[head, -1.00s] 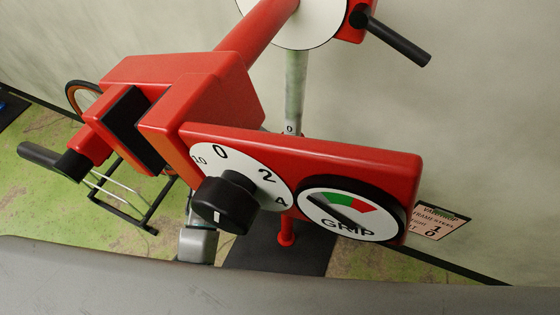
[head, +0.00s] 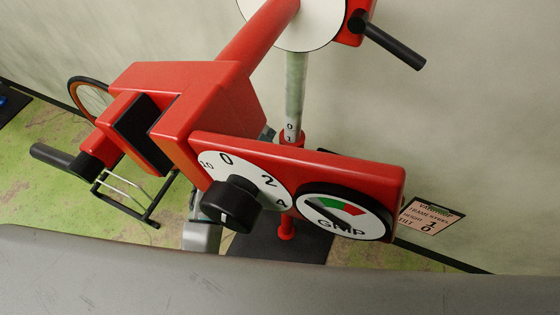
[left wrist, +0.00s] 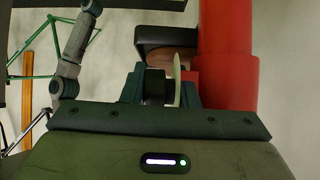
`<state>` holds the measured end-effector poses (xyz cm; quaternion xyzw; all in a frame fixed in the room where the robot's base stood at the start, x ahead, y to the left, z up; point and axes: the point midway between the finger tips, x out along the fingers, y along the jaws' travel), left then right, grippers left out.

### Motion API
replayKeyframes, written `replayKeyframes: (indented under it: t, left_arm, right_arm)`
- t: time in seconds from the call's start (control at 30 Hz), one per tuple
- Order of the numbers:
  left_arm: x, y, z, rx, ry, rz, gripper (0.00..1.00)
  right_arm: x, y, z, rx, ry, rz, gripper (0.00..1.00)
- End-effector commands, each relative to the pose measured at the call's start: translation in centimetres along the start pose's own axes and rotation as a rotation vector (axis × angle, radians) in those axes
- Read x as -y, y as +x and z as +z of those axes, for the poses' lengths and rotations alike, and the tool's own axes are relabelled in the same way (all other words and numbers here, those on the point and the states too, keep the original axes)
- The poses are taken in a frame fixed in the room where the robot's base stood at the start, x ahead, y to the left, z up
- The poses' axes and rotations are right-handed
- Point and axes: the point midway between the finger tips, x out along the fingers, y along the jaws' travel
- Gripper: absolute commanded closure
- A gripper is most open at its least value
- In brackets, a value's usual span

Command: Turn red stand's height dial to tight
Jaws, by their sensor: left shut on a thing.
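The red stand's clamp head (head: 325,165) fills the middle of the head view, in front of the grey post (head: 296,90) with its red collar (head: 292,138). In the left wrist view my left gripper (left wrist: 160,88) has its teal fingers shut on a black dial knob (left wrist: 153,84). A pale disc (left wrist: 177,82), seen edge-on, lies beside the knob, next to the red stand part (left wrist: 228,75). The dial's markings cannot be read there. In the head view the clamp head hides most of my left gripper; a small teal part shows behind it. My right gripper is not seen.
The clamp carries a numbered white dial with a black knob (head: 232,204) and a GRIP gauge (head: 345,212). A black handle (head: 393,45) sticks out at the top. A sign (head: 432,214) on the wall gives height 1, tilt 0. A grey surface crosses the bottom.

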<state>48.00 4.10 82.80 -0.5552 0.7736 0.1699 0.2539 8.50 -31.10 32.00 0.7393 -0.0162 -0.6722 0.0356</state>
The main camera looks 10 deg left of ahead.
Motion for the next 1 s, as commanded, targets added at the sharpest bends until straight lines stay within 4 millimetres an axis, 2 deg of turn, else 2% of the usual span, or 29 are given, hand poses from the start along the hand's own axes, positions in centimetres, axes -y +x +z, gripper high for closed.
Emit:
replayKeyframes:
  t: [0.03,0.07,0.1,0.57,0.67,0.77,1.0]
  left_arm:
    - [-0.6,0.3,0.5,0.0,-0.011,0.017,0.96]
    - [-0.6,0.3,0.5,0.0,-0.011,0.018,0.67]
    - [-0.6,0.3,0.5,0.0,-0.01,0.017,0.59]
    - [-0.2,0.1,0.1,0.0,-0.004,0.008,0.59]
    - [-0.2,-0.5,0.1,0.001,-0.003,0.007,0.59]
    - [-0.2,-2.0,0.0,0.003,-0.004,0.007,0.59]
    - [-0.2,-7.0,-0.1,0.004,-0.005,0.008,0.59]
  right_arm:
    - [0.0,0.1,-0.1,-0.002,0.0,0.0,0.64]
    - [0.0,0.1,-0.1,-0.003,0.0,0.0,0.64]
    - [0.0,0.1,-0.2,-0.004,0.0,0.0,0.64]
    - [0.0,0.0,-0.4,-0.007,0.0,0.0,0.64]
    - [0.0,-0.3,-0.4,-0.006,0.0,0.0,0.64]
    - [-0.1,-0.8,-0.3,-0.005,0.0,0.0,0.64]
    - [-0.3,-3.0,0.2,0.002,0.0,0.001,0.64]
